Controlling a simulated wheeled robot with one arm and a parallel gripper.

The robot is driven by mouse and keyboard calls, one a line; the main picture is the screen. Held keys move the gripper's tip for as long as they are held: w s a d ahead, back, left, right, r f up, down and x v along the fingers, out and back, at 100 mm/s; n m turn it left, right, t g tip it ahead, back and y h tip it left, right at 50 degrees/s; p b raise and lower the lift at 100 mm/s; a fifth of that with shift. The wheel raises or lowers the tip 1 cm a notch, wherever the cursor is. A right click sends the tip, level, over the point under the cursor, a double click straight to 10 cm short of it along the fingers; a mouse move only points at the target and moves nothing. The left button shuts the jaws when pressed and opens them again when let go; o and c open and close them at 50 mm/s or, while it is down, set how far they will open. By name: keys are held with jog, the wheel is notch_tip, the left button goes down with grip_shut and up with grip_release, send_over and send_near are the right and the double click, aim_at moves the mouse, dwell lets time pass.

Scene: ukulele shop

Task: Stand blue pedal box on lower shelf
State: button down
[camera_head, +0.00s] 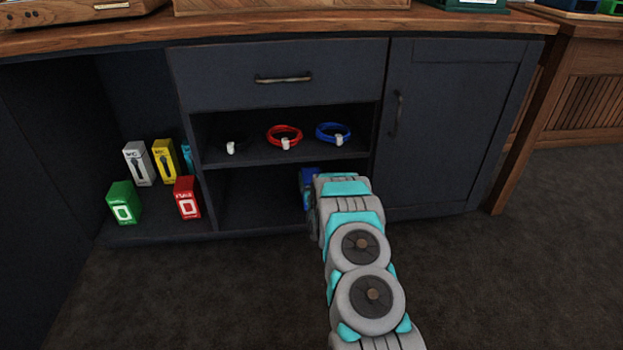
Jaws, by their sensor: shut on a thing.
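The blue pedal box (308,186) shows only in part, at the front right of the lower shelf. My arm and wrist hide most of it. My gripper (313,200) is at the box, largely hidden behind my own wrist, and is shut on it. The lower shelf (255,198) is the open bay under the cable shelf, and its left and middle parts are bare. I cannot tell whether the box touches the shelf floor.
The shelf above (310,151) holds a black, a red (284,135) and a blue cable coil (333,132). Left of a divider stand several boxes, including green (124,203), red (187,198), white (139,163) and yellow (165,161). A closed cabinet door (440,125) is at right.

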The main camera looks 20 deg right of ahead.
dwell(0.3)
grip_release()
